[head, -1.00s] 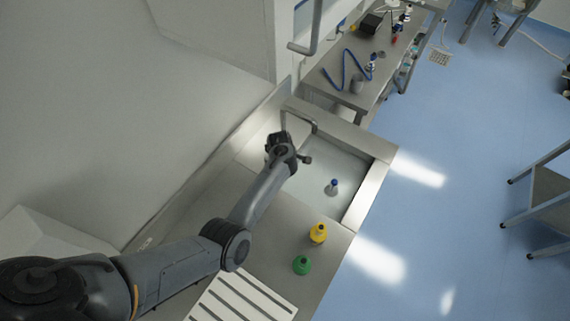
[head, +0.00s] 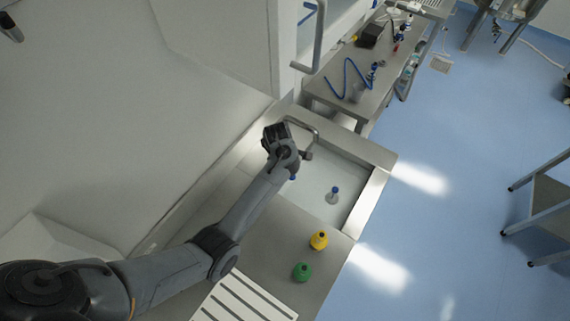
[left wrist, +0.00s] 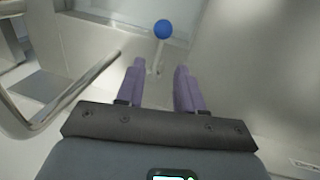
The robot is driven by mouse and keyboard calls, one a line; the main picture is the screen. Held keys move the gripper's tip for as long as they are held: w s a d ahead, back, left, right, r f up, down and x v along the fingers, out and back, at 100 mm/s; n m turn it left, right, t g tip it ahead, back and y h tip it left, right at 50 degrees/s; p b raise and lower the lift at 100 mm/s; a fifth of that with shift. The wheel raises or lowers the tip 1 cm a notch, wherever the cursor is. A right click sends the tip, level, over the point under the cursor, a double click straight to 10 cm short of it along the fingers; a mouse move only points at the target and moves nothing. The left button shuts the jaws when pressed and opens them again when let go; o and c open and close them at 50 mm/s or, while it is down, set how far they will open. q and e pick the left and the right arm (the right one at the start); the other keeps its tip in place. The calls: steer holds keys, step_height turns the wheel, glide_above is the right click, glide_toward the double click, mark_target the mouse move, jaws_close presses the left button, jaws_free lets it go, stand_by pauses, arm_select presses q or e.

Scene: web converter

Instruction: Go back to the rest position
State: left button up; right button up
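My left arm comes in from the left in the head view, and its gripper (head: 277,136) is over the back left corner of the sink, beside the tap. In the left wrist view the two purple fingers of the left gripper (left wrist: 160,85) stand apart with nothing between them. A blue ball-shaped knob on a thin stem (left wrist: 163,29) shows beyond the fingertips, apart from them. My right gripper is in neither view.
The sink basin (head: 350,175) holds a blue-topped flask (head: 333,195). A yellow flask (head: 319,240) and a green flask (head: 302,271) stand on the counter before it. A slatted white rack (head: 243,300) lies nearer. The tap (head: 303,130) is close to my gripper.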

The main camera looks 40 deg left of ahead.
arm_select(q)
steer(key=shift+r, duration=0.1)
stand_by(0.4)
